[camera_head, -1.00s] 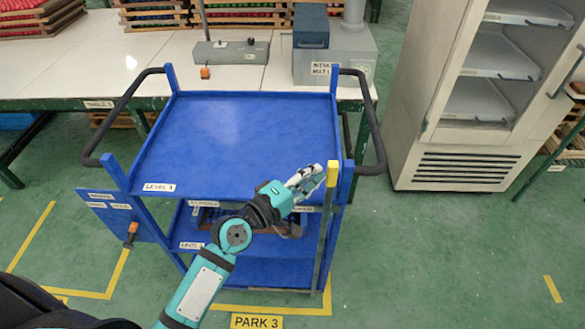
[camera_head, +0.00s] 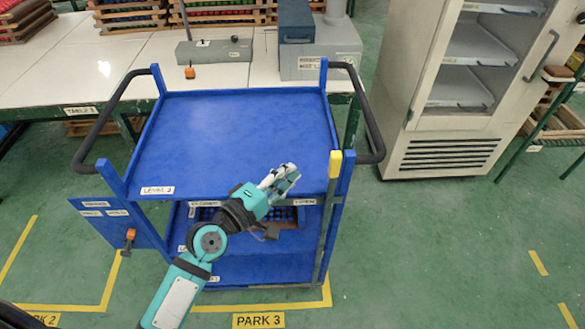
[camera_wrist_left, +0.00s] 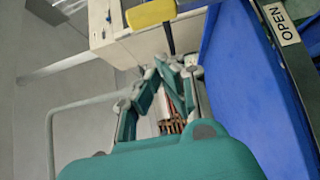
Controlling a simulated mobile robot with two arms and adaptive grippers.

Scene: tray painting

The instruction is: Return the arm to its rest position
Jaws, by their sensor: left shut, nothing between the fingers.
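My left gripper (camera_head: 281,178) is shut and empty. In the head view it is in front of the blue cart, over the front edge of its top shelf near the right front post. My teal arm comes up to it from the bottom left. In the left wrist view the gripper's fingers (camera_wrist_left: 176,66) meet, with nothing between them. My right gripper is not in view.
The blue cart (camera_head: 240,125) has a bare top shelf and a yellow-topped post (camera_head: 335,163). A white table (camera_head: 130,72) stands behind it. A glass-fronted cabinet (camera_head: 440,130) stands at right. Green floor is clear at the lower right.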

